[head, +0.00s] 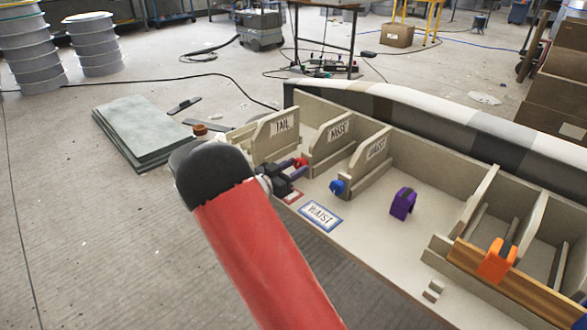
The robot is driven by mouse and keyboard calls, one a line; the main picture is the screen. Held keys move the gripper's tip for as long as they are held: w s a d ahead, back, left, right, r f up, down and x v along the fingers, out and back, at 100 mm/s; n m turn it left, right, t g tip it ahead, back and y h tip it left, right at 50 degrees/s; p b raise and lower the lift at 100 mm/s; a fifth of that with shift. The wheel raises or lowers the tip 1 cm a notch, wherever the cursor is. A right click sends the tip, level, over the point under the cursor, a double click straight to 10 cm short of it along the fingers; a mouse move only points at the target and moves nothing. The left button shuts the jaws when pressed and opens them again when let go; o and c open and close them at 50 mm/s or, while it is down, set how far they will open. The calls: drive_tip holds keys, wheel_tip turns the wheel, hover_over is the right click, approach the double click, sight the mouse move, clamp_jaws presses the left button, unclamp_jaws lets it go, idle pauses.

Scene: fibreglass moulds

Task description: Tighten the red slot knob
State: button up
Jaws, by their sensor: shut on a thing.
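The red slot knob (301,162) shows as a small patch of red at the front of the slot between the TAIL board (275,135) and the NOSE board (335,140). My gripper (291,172) is dark and reaches in from the left. It is shut on the red knob, with its jaws covering part of it. The knob's far side and the exact contact are hidden.
A blue knob (337,187) sits at the front of the WAIST board (371,153). A purple clamp (402,203) stands on the bench to the right. An orange clamp (496,262) sits on a wooden strip. A WAIST card (321,215) lies near the front edge.

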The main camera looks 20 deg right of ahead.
drive_tip(key=shift+f+m+b, duration=0.1)
drive_tip(key=shift+m+b, duration=0.2)
drive_tip(key=shift+b, duration=0.05)
drive_tip(key=m+b, duration=0.2)
drive_tip(key=shift+f+b, duration=0.1)
drive_tip(key=shift+b, duration=0.3)
drive_tip(key=shift+m+b, duration=1.25)
drive_tip(key=shift+m, duration=0.35)
drive_tip(key=shift+r, duration=0.2)
drive_tip(key=o, duration=1)
drive_tip(key=shift+v, duration=3.95)
